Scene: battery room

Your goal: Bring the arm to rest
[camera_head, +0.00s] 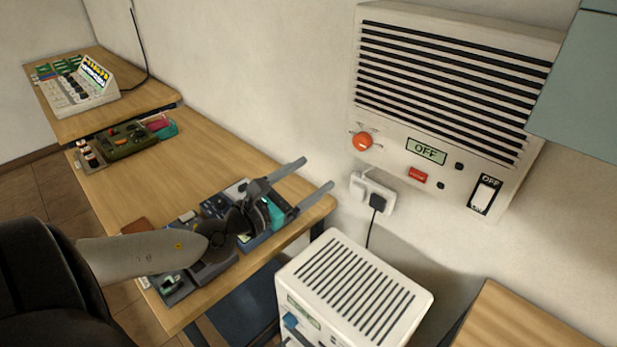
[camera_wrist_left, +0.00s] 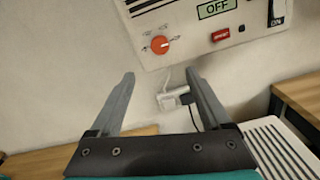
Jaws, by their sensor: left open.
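My left gripper (camera_head: 311,180) is open and empty. Its arm comes in from the left, and its two grey fingers reach past the right end of the wooden table (camera_head: 200,142), toward the wall. In the left wrist view the same gripper (camera_wrist_left: 160,85) shows its fingers spread apart with nothing between them but wall and part of a socket. My left forearm covers part of the table and some of the gear on it. My right gripper is in neither view.
A white wall unit (camera_head: 440,90) reads OFF and has an orange knob (camera_head: 362,141). A socket (camera_head: 372,193) with a black plug sits below it. A white vented box (camera_head: 352,292) stands below the gripper. Several devices lie on the table. Another wooden top (camera_head: 515,320) is at lower right.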

